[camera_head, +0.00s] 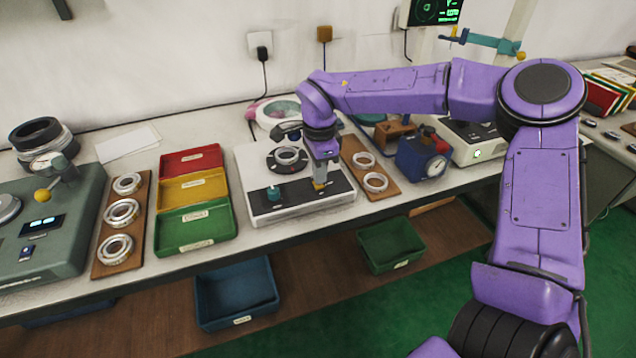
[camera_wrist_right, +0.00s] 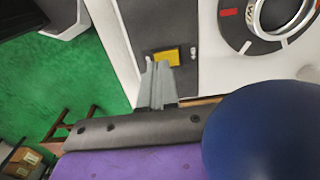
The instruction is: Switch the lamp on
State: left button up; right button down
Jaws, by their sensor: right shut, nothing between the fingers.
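A white instrument (camera_head: 262,213) stands on the bench, with a black front panel, a teal knob (camera_head: 274,192) and a round dark plate carrying a metal ring (camera_head: 287,155). A yellow rectangular switch-like part (camera_wrist_right: 168,56) sits on the black panel in the right wrist view. My right gripper (camera_head: 320,184) points down over the panel's right end, shut and empty. In the right wrist view its fingertips (camera_wrist_right: 158,66) overlap the yellow part's near edge; I cannot tell whether they touch. I cannot tell which part is the lamp or whether it is lit. My left gripper is not in view.
Red, yellow and green trays (camera_head: 193,190) stand left of the instrument. A wooden board (camera_head: 374,185) with metal rings and a blue gauge box (camera_head: 423,160) stand to its right. A round pink-and-white item (camera_head: 270,112) lies behind. Green and blue bins are below the bench edge.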

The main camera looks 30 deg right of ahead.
aim_at(320, 186)
jog(key=shift+s+f+b, duration=0.1)
jog(key=shift+f+b, duration=0.3)
jog(key=shift+f, duration=0.55)
dwell(0.7)
notch_tip(320, 186, up, 2)
jog(key=p, duration=0.2)
jog(key=shift+p, duration=0.3)
notch_tip(320, 186, up, 5)
jog(key=p, duration=0.5)
jog(key=shift+r+p, duration=0.1)
jog(key=shift+p, duration=0.25)
